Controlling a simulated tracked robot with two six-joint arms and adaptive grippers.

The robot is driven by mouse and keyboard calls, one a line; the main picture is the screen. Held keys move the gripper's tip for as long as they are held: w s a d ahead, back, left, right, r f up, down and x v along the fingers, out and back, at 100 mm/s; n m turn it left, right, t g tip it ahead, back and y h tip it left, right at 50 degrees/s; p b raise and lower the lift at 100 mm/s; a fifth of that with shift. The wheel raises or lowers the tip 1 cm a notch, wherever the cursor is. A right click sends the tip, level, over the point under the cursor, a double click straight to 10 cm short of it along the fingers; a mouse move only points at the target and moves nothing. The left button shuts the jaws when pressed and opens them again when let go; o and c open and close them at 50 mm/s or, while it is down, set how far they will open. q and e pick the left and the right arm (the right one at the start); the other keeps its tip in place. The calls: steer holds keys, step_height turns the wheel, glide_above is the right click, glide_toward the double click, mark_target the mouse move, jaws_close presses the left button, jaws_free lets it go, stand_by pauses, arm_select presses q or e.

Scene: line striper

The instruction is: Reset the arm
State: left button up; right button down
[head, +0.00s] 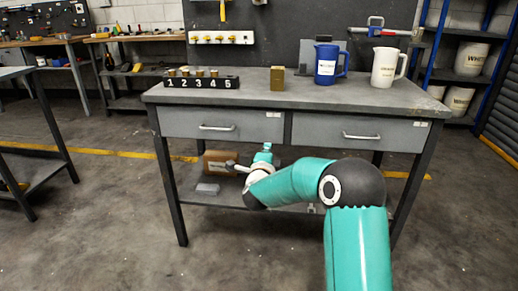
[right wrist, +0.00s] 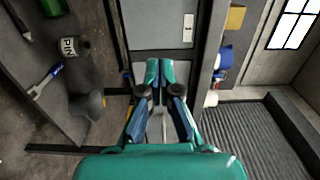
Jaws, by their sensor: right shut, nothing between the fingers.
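My right arm reaches in from the lower right of the head view toward the workbench (head: 330,97). Its gripper (head: 266,148) is small and partly hidden there, at about the height of the drawers' lower edge. In the right wrist view the right gripper (right wrist: 160,68) has its teal fingertips together with nothing between them. It points toward a grey drawer front (right wrist: 160,27); contact cannot be told. My left arm and gripper are in neither view.
On the workbench stand a numbered black rack (head: 201,82), a brass block (head: 277,79), a blue pitcher (head: 326,68) and a cream pitcher (head: 384,68). The lower shelf holds a cardboard box (head: 218,160). A shelving rack (head: 430,60) stands right. Floor in front is open.

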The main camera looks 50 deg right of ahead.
steer(key=w+a+f+n+t+y, duration=0.1)
steer(key=w+a+f+n+y, duration=0.2)
steer(key=a+f, duration=0.45)
steer(key=w+a+f+n+y, duration=0.2)
steer(key=a+f+y, duration=0.1)
steer(key=a+f, duration=0.5)
steer(key=s+a+f+n+g+y, duration=0.1)
steer(key=s+a+f+n+y, duration=0.15)
steer(key=a+f, duration=0.4)
steer(key=s+a+f+n+y, duration=0.1)
steer(key=a+f+n+y, duration=0.25)
steer(key=a+f, duration=0.3)
steer(key=s+a+f+n+g+y, duration=0.4)
steer(key=s+a+f+n, duration=0.3)
steer(key=s+a+f, duration=0.35)
steer(key=s+a+f+n+g+y, duration=0.1)
steer(key=s+a+n+g+y, duration=0.15)
steer(key=s+a+n, duration=0.4)
steer(key=s+a+f+n+g+y, duration=0.1)
steer(key=s+a+n+g, duration=0.15)
steer(key=s, duration=0.75)
step_height(320, 180, up, 31)
steer(key=p, duration=3.1)
steer(key=shift+w+d, duration=0.35)
steer(key=shift+w, duration=0.1)
steer(key=shift+h, duration=0.25)
